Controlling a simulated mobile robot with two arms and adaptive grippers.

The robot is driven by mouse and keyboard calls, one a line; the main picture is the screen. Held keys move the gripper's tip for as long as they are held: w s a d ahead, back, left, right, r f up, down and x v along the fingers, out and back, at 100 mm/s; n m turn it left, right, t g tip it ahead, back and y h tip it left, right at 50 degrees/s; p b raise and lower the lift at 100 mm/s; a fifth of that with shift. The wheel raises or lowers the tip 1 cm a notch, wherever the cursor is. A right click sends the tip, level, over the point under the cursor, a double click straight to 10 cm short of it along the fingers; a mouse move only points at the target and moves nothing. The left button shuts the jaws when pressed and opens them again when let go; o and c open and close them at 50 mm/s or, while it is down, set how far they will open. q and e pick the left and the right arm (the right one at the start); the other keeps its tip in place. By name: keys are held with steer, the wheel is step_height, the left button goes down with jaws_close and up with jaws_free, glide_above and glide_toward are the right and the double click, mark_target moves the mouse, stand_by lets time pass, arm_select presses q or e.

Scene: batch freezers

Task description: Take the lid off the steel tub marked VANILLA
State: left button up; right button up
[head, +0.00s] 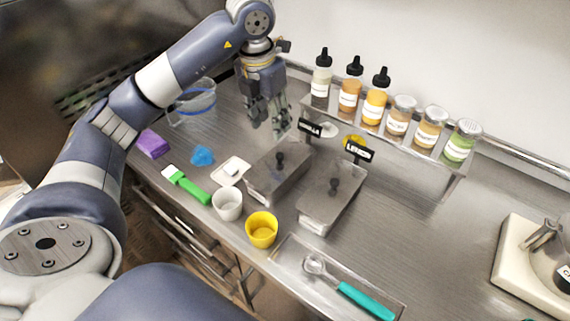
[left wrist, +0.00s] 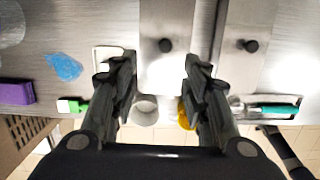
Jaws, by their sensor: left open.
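The steel tub marked VANILLA (head: 268,180) stands on the counter with its flat lid on. A black knob (head: 280,160) rises from the lid. The VANILLA sign (head: 310,128) is behind the tub. My left gripper (head: 268,117) points down above the counter, behind and a little left of the tub in the head view. It is open, empty and apart from the lid. In the left wrist view, the knob (left wrist: 165,46) shows between and beyond the two open fingers (left wrist: 160,75). My right gripper is not in view.
A second lidded steel tub (head: 330,198), by the LEMON sign (head: 359,151), stands close to the right. A white cup (head: 227,204) and a yellow cup (head: 262,230) stand in front. A shelf of bottles and jars (head: 397,115) is behind.

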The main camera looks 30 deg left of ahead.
arm_select(q)
steer(key=p, duration=0.2)
glide_above(279, 154)
steer(key=s, duration=0.1)
steer(key=f, duration=0.5)
steer(key=shift+s+a+f, duration=0.15)
steer(key=shift+a+f, duration=0.15)
steer(key=f, duration=0.1)
steer(key=f+p, duration=0.1)
steer(key=d+f, duration=0.1)
steer(key=f, duration=0.1)
steer(key=shift+w+p, duration=0.4)
steer(key=shift+w+a+f, duration=0.1)
steer(key=shift+w+f, duration=0.05)
steer(key=shift+f, duration=0.5)
jaws_close()
